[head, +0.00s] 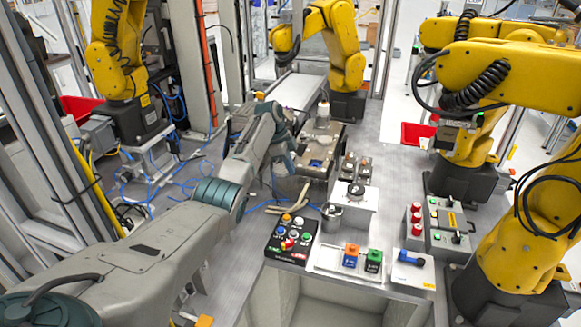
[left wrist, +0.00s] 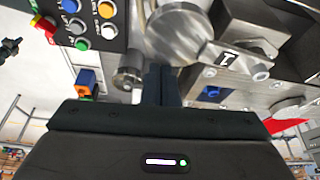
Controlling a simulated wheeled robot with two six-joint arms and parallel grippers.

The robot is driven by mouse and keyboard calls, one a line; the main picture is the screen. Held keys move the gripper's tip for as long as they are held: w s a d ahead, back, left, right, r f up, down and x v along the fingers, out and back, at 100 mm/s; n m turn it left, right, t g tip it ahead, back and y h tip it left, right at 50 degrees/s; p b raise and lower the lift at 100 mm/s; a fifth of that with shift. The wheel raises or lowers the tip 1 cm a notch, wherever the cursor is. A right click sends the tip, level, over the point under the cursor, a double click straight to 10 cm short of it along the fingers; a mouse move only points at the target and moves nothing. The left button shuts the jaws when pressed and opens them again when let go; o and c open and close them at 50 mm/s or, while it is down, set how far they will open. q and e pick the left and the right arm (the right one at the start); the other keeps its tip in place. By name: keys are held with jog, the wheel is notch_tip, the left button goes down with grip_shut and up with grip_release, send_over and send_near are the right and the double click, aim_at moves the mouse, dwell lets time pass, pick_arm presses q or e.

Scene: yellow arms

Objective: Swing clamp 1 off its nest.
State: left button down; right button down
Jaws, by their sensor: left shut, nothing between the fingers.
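The metal fixture (head: 325,142) stands in the middle of the bench in the head view. In the left wrist view a plate marked 1 (left wrist: 228,57) sits on it, beside a round metal disc (left wrist: 182,28) and a dark angular block (left wrist: 262,22). I cannot tell clearly which of these parts is clamp 1 and which its nest. My left gripper (head: 287,168) is at the near left side of the fixture. In the left wrist view its dark fingers (left wrist: 161,84) are together and empty, just below the disc. Whether they touch it is unclear. My right gripper is not in view.
Tan strips (head: 276,208) and blue cables lie left of the fixture. Yellow arms (head: 340,45) stand around the bench.

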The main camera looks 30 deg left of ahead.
pick_arm(q)
jog(key=b+v, duration=0.3)
jog(key=v, duration=0.7)
jog(key=shift+r+b, duration=0.4)
jog(key=shift+a, duration=0.15)
